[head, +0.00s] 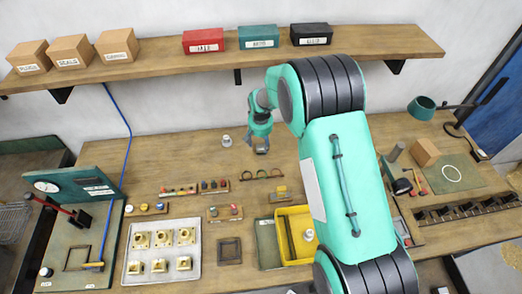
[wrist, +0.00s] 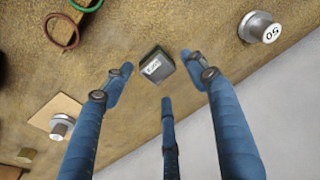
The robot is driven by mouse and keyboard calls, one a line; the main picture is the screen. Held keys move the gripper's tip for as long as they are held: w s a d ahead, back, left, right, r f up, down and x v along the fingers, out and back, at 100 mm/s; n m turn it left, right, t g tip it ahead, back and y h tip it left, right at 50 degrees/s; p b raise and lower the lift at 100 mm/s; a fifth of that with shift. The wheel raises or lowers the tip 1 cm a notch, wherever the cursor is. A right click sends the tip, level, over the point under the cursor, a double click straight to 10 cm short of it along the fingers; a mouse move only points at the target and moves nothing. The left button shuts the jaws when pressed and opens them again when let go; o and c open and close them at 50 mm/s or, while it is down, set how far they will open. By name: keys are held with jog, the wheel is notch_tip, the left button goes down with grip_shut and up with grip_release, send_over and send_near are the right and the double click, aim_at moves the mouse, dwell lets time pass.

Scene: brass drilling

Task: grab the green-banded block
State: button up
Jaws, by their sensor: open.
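In the wrist view a small dark grey block (wrist: 158,66) with a pale label on its face stands on the wooden bench. A faint green tint shows along its upper edge; I cannot make out a full band. My gripper (wrist: 163,76) has its blue fingers spread apart around and above this block, with clear gaps at the sides, and nothing is held. In the head view my gripper (head: 261,138) is low over the back middle of the bench, and it hides most of the block.
A metal weight marked 50 (wrist: 260,28) stands right of the block. Another weight (wrist: 61,126) is at lower left, and red and green rings (wrist: 62,32) lie at upper left. A yellow tray (head: 307,261) and a brass-parts tray (head: 162,252) are nearer the front. A shelf (head: 200,61) runs above.

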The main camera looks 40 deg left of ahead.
aim_at(261, 147)
jog(key=shift+f, duration=0.1)
dwell(0.3)
jog(key=shift+w+f+p, duration=0.2)
jog(key=shift+f, duration=1.05)
jog(key=shift+w+f+p, duration=0.15)
jog(key=shift+f, duration=1.1)
jog(key=shift+a, duration=0.1)
grip_shut()
